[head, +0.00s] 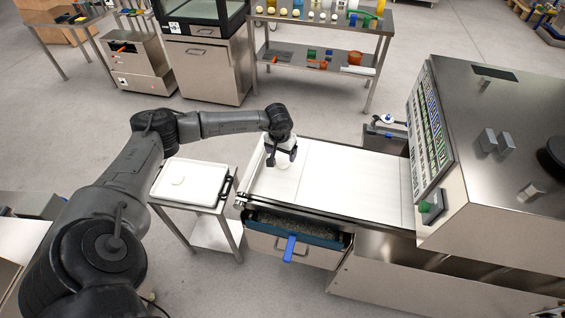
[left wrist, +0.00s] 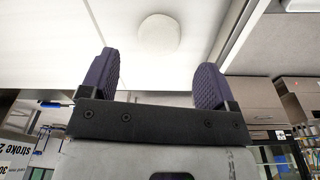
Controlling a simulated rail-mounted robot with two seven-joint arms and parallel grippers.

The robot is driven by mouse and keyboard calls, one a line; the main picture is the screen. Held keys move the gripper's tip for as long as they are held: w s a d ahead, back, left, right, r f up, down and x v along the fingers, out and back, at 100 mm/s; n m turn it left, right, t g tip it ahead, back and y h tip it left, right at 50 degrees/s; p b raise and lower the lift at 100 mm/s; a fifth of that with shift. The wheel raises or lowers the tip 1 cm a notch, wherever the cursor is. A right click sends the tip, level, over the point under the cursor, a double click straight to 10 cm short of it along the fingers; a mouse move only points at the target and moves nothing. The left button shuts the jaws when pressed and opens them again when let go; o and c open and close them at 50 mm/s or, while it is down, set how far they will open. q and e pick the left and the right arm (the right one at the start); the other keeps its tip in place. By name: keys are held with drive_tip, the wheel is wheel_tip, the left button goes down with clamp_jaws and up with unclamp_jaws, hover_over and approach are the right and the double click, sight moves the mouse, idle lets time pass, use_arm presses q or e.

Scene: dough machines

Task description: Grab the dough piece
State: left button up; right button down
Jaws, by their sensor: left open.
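A round, pale dough piece (left wrist: 158,35) lies on the white belt (head: 330,174) of the dough machine, close to its left end. In the head view it is mostly hidden behind my left gripper (head: 281,158). The left gripper is over the belt and points down at the dough. In the left wrist view its two dark ridged fingers (left wrist: 158,70) are spread apart with nothing between them. The dough lies just past the fingertips, roughly centred between them. My right gripper is not in view.
The machine housing (head: 500,140) rises at the right. A drawer with a blue handle (head: 289,248) is below the belt. The belt's middle is clear.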

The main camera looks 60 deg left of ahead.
sight(282, 161)
use_arm(q)
drive_tip(key=shift+w+a+f+b, duration=0.1)
drive_tip(key=shift+w+f+b, duration=0.1)
drive_tip(key=shift+f, duration=1.1)
drive_tip(key=shift+w+a+f+b, duration=0.1)
drive_tip(key=shift+f+b, duration=0.05)
drive_tip(key=shift+f, duration=1.1)
drive_tip(key=c, duration=1)
drive_tip(key=shift+r, duration=0.1)
